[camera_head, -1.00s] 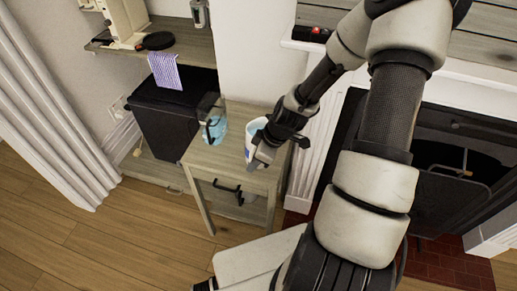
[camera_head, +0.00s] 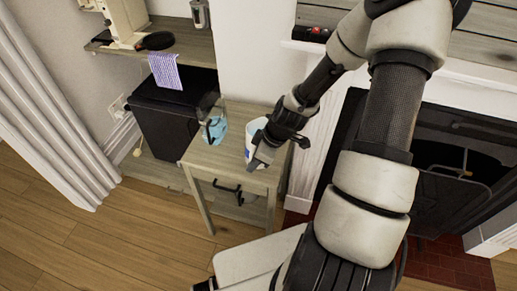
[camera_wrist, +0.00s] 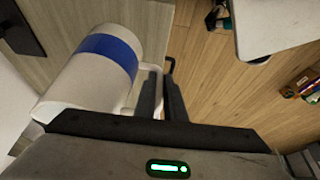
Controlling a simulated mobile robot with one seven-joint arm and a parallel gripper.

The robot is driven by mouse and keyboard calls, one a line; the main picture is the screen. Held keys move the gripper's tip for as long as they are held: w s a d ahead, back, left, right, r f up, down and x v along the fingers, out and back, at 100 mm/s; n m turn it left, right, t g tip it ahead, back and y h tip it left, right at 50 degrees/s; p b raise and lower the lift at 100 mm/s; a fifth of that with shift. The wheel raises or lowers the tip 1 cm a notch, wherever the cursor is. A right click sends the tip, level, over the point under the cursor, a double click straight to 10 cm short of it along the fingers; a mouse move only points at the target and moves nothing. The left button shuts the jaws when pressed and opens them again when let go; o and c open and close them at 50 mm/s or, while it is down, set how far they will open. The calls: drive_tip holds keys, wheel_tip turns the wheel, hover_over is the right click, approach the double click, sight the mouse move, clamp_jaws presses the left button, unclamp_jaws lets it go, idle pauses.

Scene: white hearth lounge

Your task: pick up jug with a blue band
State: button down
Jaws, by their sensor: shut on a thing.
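The white jug with a blue band (camera_wrist: 92,73) stands on the small wooden side table (camera_head: 196,153). In the wrist view its handle reaches toward my fingers, and my gripper (camera_wrist: 163,95) is shut on the handle. In the head view the jug (camera_head: 252,136) is partly hidden behind my gripper (camera_head: 258,158), which comes in from the upper right.
A clear jug with bluish contents (camera_head: 215,130) stands on the table left of the white jug. A black bin-like box (camera_head: 165,115) is beside the table. The fireplace (camera_head: 450,165) is on the right. Open wooden floor (camera_head: 100,235) lies at the front left.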

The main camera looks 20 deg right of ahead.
drive_tip(key=shift+w+r, duration=0.1)
drive_tip(key=shift+r, duration=0.05)
drive_tip(key=shift+r, duration=0.25)
wheel_tip(320, 180, up, 9)
drive_tip(key=p, duration=0.2)
drive_tip(key=shift+r, duration=0.25)
idle(0.5)
